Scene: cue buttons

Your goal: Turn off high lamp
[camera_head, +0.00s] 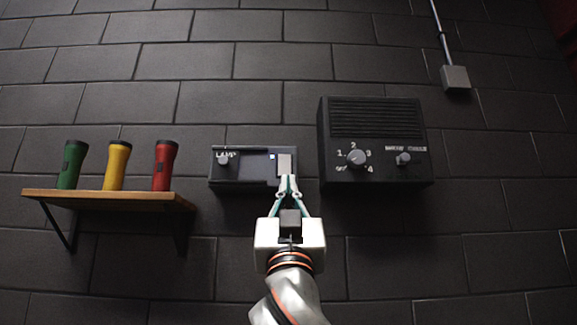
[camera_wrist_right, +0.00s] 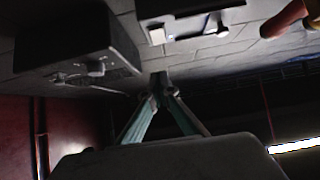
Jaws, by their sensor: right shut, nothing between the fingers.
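In the right wrist view the fingertips (camera_wrist_right: 160,82) show below the pale plate (camera_wrist_right: 157,36). My left gripper is not in view. No high lamp itself shows.
A larger dark box (camera_head: 375,115) with a numbered dial (camera_head: 357,158) and a small knob (camera_head: 403,158) hangs to the right. The wall between shelf and panel is clear.

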